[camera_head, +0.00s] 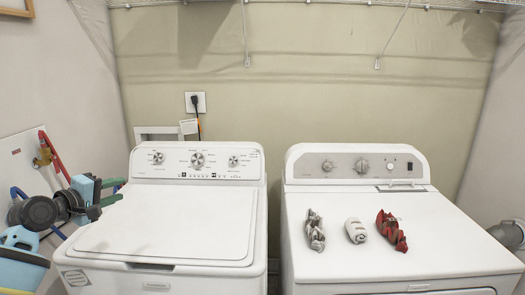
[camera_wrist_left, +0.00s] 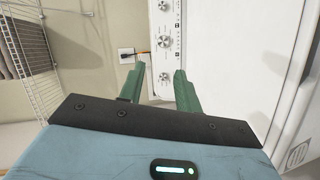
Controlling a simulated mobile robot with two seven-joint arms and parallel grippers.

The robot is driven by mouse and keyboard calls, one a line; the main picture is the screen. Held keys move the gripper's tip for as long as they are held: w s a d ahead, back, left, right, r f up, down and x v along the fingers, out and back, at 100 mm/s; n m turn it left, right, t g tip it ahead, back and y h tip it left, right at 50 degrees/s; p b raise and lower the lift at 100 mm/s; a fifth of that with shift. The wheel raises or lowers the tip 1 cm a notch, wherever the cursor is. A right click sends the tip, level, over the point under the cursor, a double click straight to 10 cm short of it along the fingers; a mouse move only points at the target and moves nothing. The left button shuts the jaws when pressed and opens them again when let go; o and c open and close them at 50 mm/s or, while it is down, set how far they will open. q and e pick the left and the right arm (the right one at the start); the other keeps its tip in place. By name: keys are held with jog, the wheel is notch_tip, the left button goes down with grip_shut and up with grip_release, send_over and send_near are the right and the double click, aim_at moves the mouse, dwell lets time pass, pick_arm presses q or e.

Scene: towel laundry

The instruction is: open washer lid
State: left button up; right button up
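The white washer (camera_head: 160,255) stands at the left in the head view, its lid (camera_head: 180,225) lying flat and shut on top. A dark handle notch (camera_head: 150,267) shows at the lid's front edge. My left gripper (camera_head: 118,191) is at the washer's back left corner, its two green fingers spread apart and empty, pointing right. In the left wrist view the open fingers (camera_wrist_left: 160,78) point toward the washer's control panel (camera_wrist_left: 164,45), with the white washer top (camera_wrist_left: 225,60) to the right. My right gripper is in neither view.
A white dryer (camera_head: 450,265) stands to the right, across a narrow gap. On it lie a grey patterned towel (camera_head: 315,230), a white rolled towel (camera_head: 356,231) and a red towel (camera_head: 391,230). A wire shelf (camera_head: 300,4) hangs above. Red and blue hoses run along the left wall.

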pick_arm(q)
jog(key=s+d+f+m+g+y, duration=0.1)
jog(key=s+d+f+m, duration=0.2)
jog(key=f, duration=0.7)
jog(key=s+d+f+m+g, duration=0.1)
jog(key=s+d+f, duration=0.2)
jog(key=s+f, duration=0.5)
jog(key=s+d+f+m+g+y, duration=0.1)
jog(key=s+d+f+m, duration=0.15)
jog(key=f, duration=0.95)
jog(key=s+d+f+m, duration=0.2)
jog(key=s+d+f, duration=0.1)
jog(key=s, duration=0.6)
jog(key=s+d+f+m+g, duration=0.1)
jog(key=s+d+f+m, duration=0.2)
jog(key=s+f, duration=0.3)
jog(key=s+d+f+m+g+y, duration=0.1)
jog(key=s+d+f, duration=0.3)
jog(key=s, duration=1)
jog(key=shift+d+f+m, duration=0.35)
jog(key=shift+d+m, duration=0.05)
jog(key=shift+m, duration=0.35)
